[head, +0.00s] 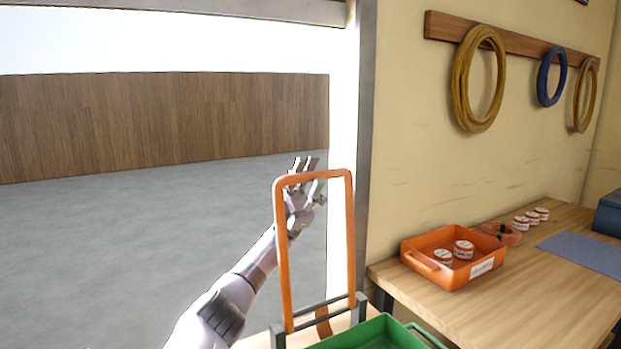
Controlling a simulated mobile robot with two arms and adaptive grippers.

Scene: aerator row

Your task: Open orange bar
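The orange bar (350,235) is a tall rounded hoop standing nearly upright at the lower middle of the head view. Its feet meet a grey metal bracket (318,318) beside a green tray. My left gripper (306,164) is behind the hoop as seen from the head, with its fingers pointing up near the hoop's upper left corner. The hoop's top and left side cover part of the gripper, so I cannot tell whether it touches the hoop or how far apart its fingers are. My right gripper is out of view.
The green tray (424,334) is at the bottom edge. A wooden bench (530,290) at right holds an orange bin (482,272) with white tubs, more tubs and a blue mat (590,255). Coiled hoses (463,85) hang on the wall. Open grey floor (120,240) lies at left.

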